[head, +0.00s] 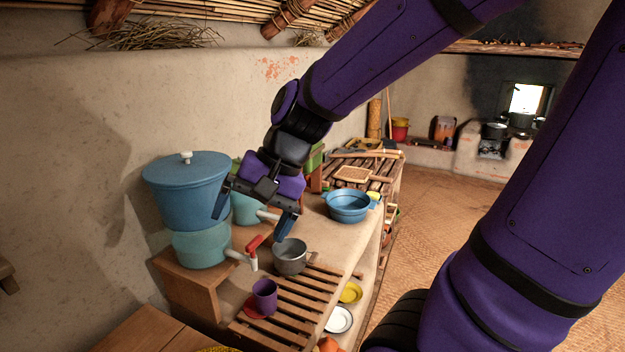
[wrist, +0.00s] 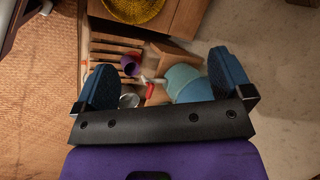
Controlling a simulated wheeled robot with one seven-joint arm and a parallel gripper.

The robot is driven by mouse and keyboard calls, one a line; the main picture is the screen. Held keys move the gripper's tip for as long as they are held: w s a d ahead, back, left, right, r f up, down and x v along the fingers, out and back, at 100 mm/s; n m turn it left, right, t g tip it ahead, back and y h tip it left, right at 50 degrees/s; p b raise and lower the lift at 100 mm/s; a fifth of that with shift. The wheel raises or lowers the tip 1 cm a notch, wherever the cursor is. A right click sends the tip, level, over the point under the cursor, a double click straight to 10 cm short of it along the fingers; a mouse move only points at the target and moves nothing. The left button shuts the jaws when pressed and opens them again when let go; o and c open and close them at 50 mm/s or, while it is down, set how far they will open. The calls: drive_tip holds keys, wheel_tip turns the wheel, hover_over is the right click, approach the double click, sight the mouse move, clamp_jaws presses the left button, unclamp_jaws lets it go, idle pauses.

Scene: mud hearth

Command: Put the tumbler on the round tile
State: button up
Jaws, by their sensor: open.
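The purple tumbler (head: 265,296) stands upright on the slatted wooden rack. A flat red round piece, which looks like the round tile (head: 256,311), shows at its base, mostly at the left. The tumbler overlaps this tile in the picture, and I cannot tell whether it rests fully on it. In the wrist view the tumbler (wrist: 127,60) is small and far below, between my fingers. My gripper (head: 252,215) is open and empty, high above the counter by the blue water containers, behind and above the tumbler.
A blue lidded water container (head: 187,190) with a red-handled tap (head: 250,250) stands left on a wooden stand. A grey metal pot (head: 290,256) sits behind the tumbler. A blue basin (head: 349,206) is farther back. Yellow (head: 351,292) and white (head: 339,320) plates lie lower right.

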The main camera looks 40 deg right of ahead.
drive_tip(key=s+d+r+n+t+h, duration=0.3)
drive_tip(key=s+d+r+n+h, duration=0.2)
drive_tip(key=s+r+n, duration=0.1)
drive_tip(key=shift+s+d+r+n, duration=0.35)
drive_tip(key=shift+s+r, duration=0.25)
drive_tip(key=shift+s, duration=0.35)
